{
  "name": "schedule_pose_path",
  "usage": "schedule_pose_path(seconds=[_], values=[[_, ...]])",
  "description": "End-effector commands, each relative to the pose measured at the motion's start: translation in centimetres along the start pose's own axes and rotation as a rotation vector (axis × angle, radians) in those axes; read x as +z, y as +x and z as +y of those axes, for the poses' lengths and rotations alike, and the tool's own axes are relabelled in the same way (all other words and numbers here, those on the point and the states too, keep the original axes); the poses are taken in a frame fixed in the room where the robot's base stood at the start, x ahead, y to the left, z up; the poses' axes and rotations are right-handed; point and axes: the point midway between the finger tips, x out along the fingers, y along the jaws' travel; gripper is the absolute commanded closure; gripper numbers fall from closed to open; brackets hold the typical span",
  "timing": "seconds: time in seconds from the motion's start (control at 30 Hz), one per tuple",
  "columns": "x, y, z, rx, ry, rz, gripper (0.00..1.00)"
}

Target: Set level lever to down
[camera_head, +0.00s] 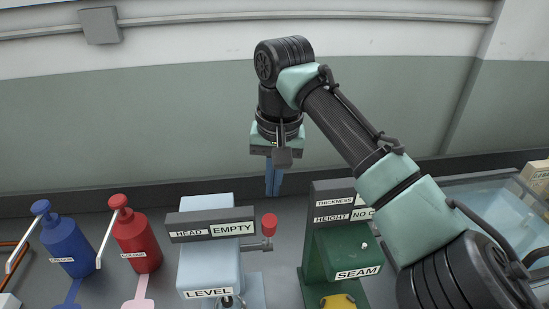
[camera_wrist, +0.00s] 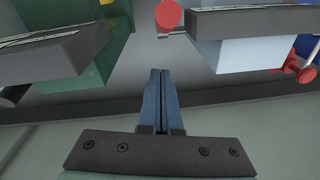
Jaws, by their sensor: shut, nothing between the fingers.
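The level machine (camera_head: 209,262) is a pale blue box with a LEVEL label, and a dark sign on it reads HEAD EMPTY. A lever with a red knob (camera_head: 269,224) sticks up at its right side. In the wrist view the red knob (camera_wrist: 169,14) shows at the top, just right of the fingertips' line. My gripper (camera_head: 273,190) is shut and empty, behind and above the machines, pointing down. In the wrist view its blue fingers (camera_wrist: 161,75) lie together, apart from the knob.
A green SEAM machine (camera_head: 345,252) with a dark sign stands right of the level machine. Blue (camera_head: 68,240) and red (camera_head: 136,240) pump bottles stand to the left. A clear-walled tank (camera_head: 490,205) is at the right. The wall runs behind.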

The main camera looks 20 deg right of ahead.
Motion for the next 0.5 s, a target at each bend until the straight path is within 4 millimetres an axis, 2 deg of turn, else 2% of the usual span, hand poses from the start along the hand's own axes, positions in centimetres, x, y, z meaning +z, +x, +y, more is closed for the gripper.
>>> schedule_pose_path(seconds=[0.2, 0.5], values=[[2.2, 0.2, 0.0, 0.0, -0.002, 0.003, 1.0], [3.7, 0.5, 0.0, -0.001, -0.002, 0.002, 1.0]])
